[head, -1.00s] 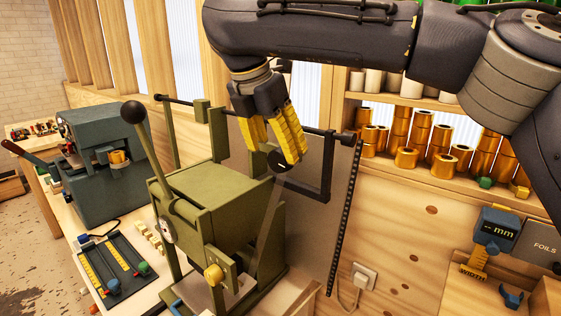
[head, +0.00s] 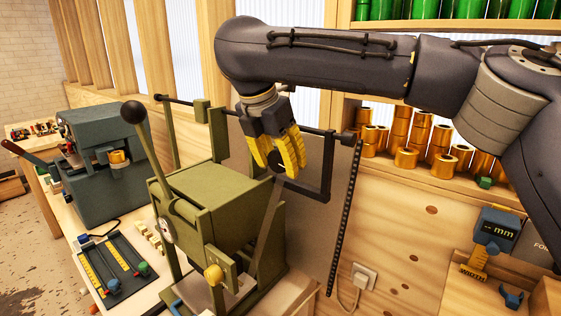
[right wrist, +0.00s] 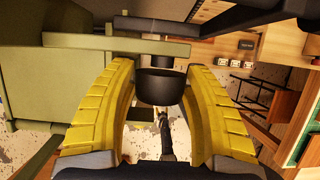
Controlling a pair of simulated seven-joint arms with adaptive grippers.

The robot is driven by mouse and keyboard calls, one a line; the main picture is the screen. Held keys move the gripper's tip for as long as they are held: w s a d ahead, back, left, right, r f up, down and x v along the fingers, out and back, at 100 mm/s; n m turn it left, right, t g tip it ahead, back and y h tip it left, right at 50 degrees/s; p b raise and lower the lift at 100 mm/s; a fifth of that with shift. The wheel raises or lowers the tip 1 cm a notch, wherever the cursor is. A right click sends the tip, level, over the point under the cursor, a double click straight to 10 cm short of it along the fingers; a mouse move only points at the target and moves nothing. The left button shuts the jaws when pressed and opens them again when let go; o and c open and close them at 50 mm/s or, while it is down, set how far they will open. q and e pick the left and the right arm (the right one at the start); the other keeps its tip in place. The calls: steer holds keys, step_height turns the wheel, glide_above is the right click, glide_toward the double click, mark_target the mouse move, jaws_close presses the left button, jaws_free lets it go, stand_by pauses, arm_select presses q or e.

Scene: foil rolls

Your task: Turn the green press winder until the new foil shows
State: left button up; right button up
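The green press (head: 205,205) stands on the bench left of centre in the head view, with a black-balled lever on its left. The winder's black knob (right wrist: 160,88) sits at the end of a short stalk beside a green bar. My right gripper (head: 278,172) reaches down to the press's upper right side. A translucent strip (head: 266,235) slants down the press's right side. My left gripper is not in view.
A black frame (head: 328,170) and a grey panel (head: 342,205) stand close right of my gripper. A blue-grey machine (head: 105,150) is at left. Gold foil rolls (head: 405,158) fill the shelf behind. A black tray (head: 115,265) lies in front.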

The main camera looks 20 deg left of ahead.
steer(key=c, duration=0.7)
steer(key=shift+o, duration=0.2)
steer(key=shift+y, duration=0.3)
steer(key=t+y, duration=0.1)
steer(key=y, duration=0.1)
steer(key=shift+m+y, duration=0.3)
steer(key=shift+c, duration=0.2)
steer(key=shift+o, duration=0.2)
steer(key=m+t+y, duration=0.1)
steer(key=t+y, duration=0.1)
steer(key=y, duration=0.1)
steer(key=shift+y, duration=0.4)
steer(key=t+y, duration=0.1)
steer(key=y, duration=0.1)
steer(key=m+t+y, duration=0.1)
steer(key=t+y, duration=0.1)
steer(key=y, duration=0.1)
steer(key=shift+a+m, duration=0.1)
steer(key=shift+m, duration=0.2)
steer(key=shift+r+m+t+y, duration=0.1)
steer(key=shift+m+t+y, duration=0.8)
steer(key=shift+t+y, duration=0.8)
steer(key=shift+r, duration=0.1)
